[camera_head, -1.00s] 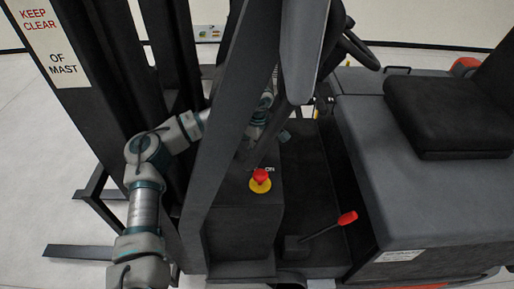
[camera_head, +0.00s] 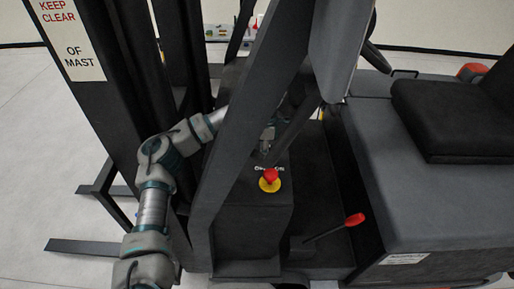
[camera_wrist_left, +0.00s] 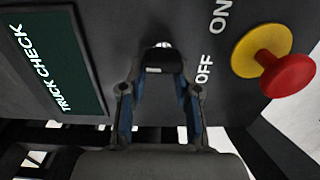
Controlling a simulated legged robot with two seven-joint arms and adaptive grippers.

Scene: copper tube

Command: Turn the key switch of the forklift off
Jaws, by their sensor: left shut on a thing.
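The key switch (camera_wrist_left: 163,44) shows as a small bright metal piece on the dark panel in the left wrist view, beside the printed words OFF and ON. My left gripper (camera_wrist_left: 161,62) is shut on its key, with its fingertips close to the panel and hiding most of the key. The key's angle cannot be told. My right gripper is not in view.
A red emergency button on a yellow base (camera_wrist_left: 280,70) stands out close beside the switch; it also shows in the head view (camera_head: 270,179). A slanted post (camera_head: 235,150) crosses in front of my left arm. A red-knobbed lever (camera_head: 353,220) and seat (camera_head: 450,120) are to the right.

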